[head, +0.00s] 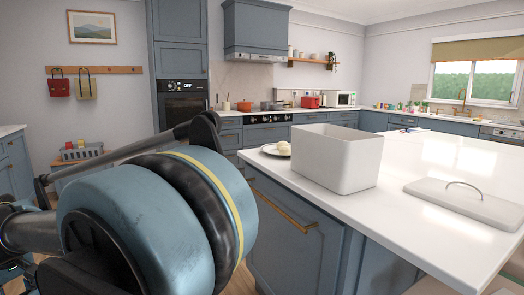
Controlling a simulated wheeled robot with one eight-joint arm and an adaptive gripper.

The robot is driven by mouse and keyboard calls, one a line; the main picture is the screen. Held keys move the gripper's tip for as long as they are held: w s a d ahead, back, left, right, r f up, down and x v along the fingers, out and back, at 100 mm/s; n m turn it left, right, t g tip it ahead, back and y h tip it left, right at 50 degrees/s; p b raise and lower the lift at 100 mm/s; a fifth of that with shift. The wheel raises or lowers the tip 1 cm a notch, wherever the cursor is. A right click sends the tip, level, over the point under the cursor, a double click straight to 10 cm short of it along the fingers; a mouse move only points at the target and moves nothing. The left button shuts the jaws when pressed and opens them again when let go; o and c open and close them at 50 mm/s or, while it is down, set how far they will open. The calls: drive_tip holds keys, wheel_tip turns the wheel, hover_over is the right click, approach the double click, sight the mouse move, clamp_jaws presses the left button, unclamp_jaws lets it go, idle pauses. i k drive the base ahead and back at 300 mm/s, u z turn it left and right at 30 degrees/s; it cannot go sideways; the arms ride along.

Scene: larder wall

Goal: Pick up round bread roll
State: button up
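My arm fills the left foreground, well nearer to the camera than the roll. I cannot make out the fingers of my gripper.
An open white bin (336,170) stands right beside the plate; its inside is mostly hidden. Its handled lid (465,202) lies flat to the right. The island counter (400,230) is otherwise mostly clear. A grey crate (82,152) stands at the left.

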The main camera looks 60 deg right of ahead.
sight(284, 150)
drive_tip(key=i, duration=1.95)
drive_tip(key=z, duration=3.2)
drive_tip(key=i, duration=1.35)
drive_tip(key=u, duration=0.1)
